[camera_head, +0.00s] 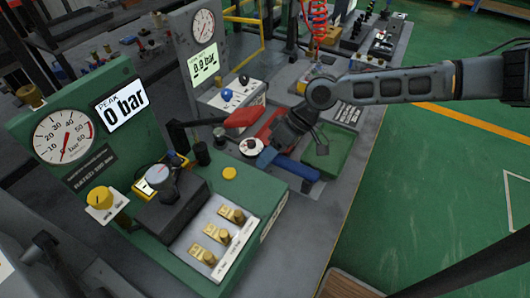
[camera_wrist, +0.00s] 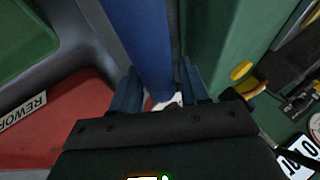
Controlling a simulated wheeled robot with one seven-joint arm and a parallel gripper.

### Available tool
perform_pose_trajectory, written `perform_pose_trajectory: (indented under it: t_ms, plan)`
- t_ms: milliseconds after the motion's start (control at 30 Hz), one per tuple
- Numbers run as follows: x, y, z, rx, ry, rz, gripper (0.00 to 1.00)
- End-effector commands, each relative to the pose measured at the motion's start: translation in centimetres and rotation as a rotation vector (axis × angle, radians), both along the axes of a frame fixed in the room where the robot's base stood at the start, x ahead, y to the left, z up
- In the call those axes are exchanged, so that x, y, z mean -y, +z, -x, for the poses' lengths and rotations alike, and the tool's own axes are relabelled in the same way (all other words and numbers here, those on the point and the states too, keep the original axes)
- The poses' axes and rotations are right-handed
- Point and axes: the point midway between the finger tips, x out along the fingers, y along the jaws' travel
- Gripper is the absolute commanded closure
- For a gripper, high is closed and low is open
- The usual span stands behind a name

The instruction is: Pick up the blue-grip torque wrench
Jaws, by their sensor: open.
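The blue-grip torque wrench (camera_head: 297,168) lies on the bench beside the green valve block, with its blue grip pointing right. A white round dial (camera_head: 251,146) shows at its left end. My gripper (camera_head: 268,154) reaches down over the wrench from the right. In the wrist view the blue grip (camera_wrist: 140,35) runs up between the two spread fingers of my gripper (camera_wrist: 158,82), one on each side. The fingers are apart; whether either touches the grip cannot be told. The wrench's lower part is hidden behind the gripper body in the wrist view.
A red tray marked REWORK (camera_wrist: 50,125) and a green tray (camera_head: 328,155) lie close by. A red grip (camera_head: 243,114) shows behind the wrench. The green valve block (camera_head: 220,180) with its 0 bar display stands close on the left. Open floor (camera_head: 430,190) lies right.

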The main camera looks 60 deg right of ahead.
Motion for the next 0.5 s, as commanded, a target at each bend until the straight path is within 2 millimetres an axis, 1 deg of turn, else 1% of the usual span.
perform_pose_trajectory:
  t_ms: [233, 500]
  plan:
    - [-0.06, -0.16, -0.06, 0.000, 0.000, 0.000, 0.55]
    - [-0.06, -0.13, -0.05, 0.000, 0.000, 0.000, 0.81]
